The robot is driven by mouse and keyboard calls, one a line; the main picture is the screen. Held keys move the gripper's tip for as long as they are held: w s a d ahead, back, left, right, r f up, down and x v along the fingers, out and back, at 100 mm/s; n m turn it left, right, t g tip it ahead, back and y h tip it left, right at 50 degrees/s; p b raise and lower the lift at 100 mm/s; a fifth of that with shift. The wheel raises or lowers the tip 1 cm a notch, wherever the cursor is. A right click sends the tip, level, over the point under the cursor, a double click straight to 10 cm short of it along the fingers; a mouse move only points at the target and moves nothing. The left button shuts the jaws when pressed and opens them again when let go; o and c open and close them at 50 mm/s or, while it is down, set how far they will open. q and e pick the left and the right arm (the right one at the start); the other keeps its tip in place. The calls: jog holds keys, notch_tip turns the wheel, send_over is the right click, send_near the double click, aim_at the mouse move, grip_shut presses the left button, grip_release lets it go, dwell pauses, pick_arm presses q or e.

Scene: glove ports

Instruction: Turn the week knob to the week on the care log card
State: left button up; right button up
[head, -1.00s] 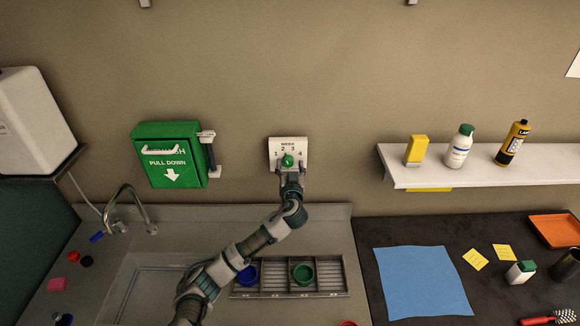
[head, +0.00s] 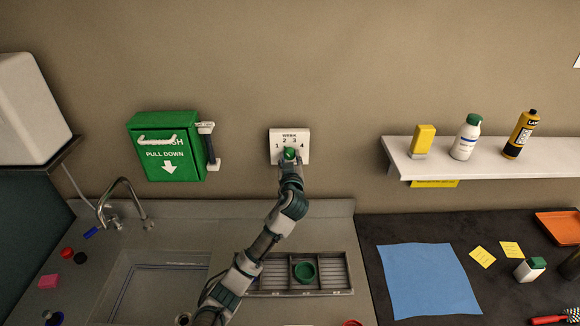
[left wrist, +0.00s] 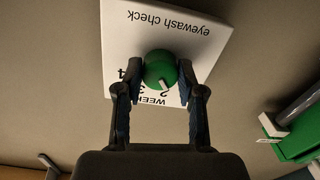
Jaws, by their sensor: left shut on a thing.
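The green week knob (head: 289,153) sits on a white dial plate (head: 276,137) on the wall, with "WEEK" and numbers printed around it. In the left wrist view, the knob (left wrist: 158,66) appears upside down under the words "eyewash check". Its white pointer mark lies near the 2; the 1 is hidden there behind a finger. My left gripper (head: 290,161) is shut on the knob, one finger on each side. My right gripper is out of view. I cannot make out which paper is the care log card.
A green pull-down eyewash box (head: 165,150) hangs left of the dial. A shelf (head: 400,160) with bottles is at right. Below are a sink (head: 150,285), a slotted tray (head: 330,287) with a green cup (head: 304,272), a blue cloth (head: 425,280) and yellow notes (head: 482,257).

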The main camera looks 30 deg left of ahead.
pick_arm(q)
jog(key=shift+d+f+n+b, duration=0.1)
jog(key=shift+f+n+b, duration=0.3)
jog(key=shift+n+b, duration=0.65)
jog(key=shift+w+r+n+b, duration=0.15)
jog(key=shift+n+b, duration=0.3)
jog(key=shift+n, duration=0.7)
jog(key=o, duration=0.9)
jog(key=shift+o, duration=1.2)
jog(key=shift+w, duration=0.15)
